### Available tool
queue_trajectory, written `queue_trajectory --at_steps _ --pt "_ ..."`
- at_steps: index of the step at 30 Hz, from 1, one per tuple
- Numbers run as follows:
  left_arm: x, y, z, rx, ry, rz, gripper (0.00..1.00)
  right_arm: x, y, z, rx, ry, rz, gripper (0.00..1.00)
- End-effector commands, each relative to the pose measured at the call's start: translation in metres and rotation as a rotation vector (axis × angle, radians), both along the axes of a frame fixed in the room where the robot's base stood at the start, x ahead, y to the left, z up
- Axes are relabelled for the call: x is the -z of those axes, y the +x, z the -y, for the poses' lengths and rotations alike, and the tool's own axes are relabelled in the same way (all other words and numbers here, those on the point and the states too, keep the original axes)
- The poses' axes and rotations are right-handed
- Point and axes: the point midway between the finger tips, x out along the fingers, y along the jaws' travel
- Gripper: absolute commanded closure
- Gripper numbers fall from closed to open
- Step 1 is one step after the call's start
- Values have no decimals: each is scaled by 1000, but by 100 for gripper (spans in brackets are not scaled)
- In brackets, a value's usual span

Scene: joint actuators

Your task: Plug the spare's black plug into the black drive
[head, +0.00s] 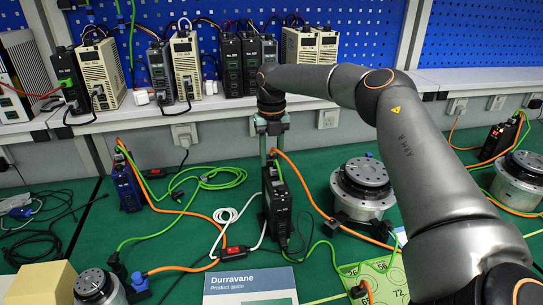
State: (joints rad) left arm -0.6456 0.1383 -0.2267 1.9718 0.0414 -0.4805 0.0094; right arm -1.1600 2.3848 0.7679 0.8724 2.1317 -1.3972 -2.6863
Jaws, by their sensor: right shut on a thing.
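The black drive (278,212) stands upright on the green bench mat, near the middle of the head view. My right gripper (271,150) points down just above the drive's top and is shut on a plug there. The fingers hide most of the plug, so I cannot tell its colour or whether it is seated. An orange cable (306,184) leaves the fingertips to the right, towards a silver motor (363,183). A green cable (301,184) also shows at the drive's top. My left gripper is not in view.
A blue drive (127,186) stands at left with orange and green cables. Another motor (94,287) sits front left by a tan block (42,283). A product guide (250,287) lies in front. Loose cables cross the mat; more drives line the shelf behind.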

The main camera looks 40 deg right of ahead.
Motion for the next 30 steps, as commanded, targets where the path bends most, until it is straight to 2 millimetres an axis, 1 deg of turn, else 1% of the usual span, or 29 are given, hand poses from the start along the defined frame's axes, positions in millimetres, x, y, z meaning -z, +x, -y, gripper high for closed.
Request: queue_trajectory --at_steps 14,15,21,24,30 --pt "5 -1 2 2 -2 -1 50 4 0 0 0 0 0 100" --pt "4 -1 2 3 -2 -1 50 4 0 0 0 0 0 58" --pt "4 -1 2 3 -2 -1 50 4 0 0 0 0 0 36" --pt "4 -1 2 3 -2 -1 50 4 0 0 0 0 0 26" --pt "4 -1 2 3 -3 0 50 4 0 0 0 0 0 26"
